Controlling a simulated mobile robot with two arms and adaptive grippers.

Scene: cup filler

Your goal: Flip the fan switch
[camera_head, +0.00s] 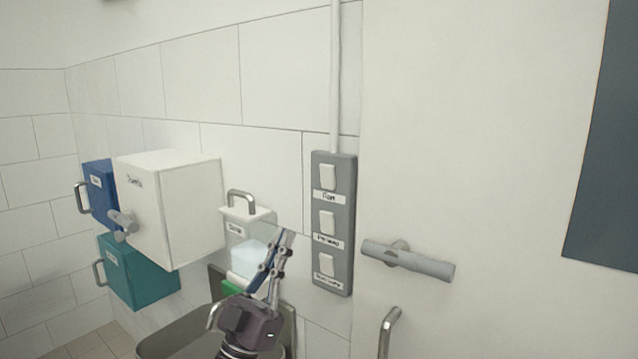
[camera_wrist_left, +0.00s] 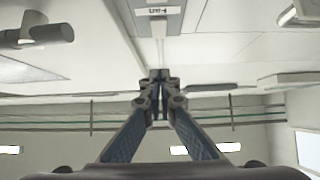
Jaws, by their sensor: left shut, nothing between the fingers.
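A grey switch panel (camera_head: 343,271) is on the white tiled wall, with three white rocker switches in a column. The top one is the fan switch (camera_head: 328,177), with a label reading "Fan" (camera_head: 327,197) under it. My left gripper (camera_head: 289,236) is shut and empty, its fingers pointing up. In the picture it is left of the panel and lower than the fan switch, apart from it. In the left wrist view the shut fingertips (camera_wrist_left: 158,75) are below the "Fan" label (camera_wrist_left: 157,11) at the top edge. My right gripper is not in view.
Left are a white box (camera_head: 190,210), a blue box (camera_head: 100,190) and a teal box (camera_head: 140,275). A clear dispenser (camera_head: 238,232) is behind my left gripper. A bar handle (camera_head: 408,262) projects right of the panel. A conduit (camera_head: 336,80) runs up from it.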

